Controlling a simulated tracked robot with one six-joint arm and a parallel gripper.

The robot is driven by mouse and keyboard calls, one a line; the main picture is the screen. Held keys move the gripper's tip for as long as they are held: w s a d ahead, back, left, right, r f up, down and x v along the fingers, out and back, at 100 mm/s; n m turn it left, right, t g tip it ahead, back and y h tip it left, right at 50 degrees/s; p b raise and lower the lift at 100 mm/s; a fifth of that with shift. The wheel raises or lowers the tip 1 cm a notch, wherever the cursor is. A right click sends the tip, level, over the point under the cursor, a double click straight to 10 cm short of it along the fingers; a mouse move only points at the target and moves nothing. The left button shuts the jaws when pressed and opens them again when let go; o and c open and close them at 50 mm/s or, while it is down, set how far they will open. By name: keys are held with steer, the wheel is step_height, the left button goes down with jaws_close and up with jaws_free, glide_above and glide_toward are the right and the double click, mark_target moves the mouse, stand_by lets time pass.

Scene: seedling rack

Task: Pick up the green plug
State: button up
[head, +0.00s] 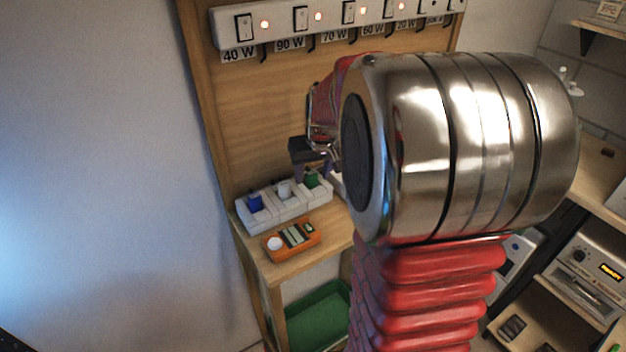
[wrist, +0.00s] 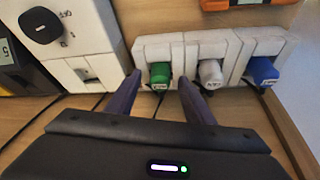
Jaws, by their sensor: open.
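The green plug (wrist: 160,74) stands in the end socket of a white holder (wrist: 183,44) in the wrist view. In the head view the green plug (head: 311,179) shows at the right end of the same holder (head: 292,213), partly behind my gripper. My gripper (wrist: 158,84) is open, with one finger on each side of the green plug. I cannot tell whether the fingers touch it. In the head view my gripper (head: 308,158) hangs just above the holder's right end. A white plug (wrist: 211,73) and a blue plug (wrist: 263,71) stand in the other sockets.
An orange device (head: 291,240) lies in front of the holder on the wooden shelf (head: 322,243). A white box with a black knob (wrist: 68,38) stands beside the holder in the wrist view. A switch strip (head: 330,18) runs along the board above. A green bin (head: 318,318) is below.

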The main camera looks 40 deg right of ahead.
steer(key=shift+w+f, duration=0.1)
steer(key=shift+f, duration=0.15)
steer(key=shift+c, duration=0.4)
steer(key=c, duration=1.1)
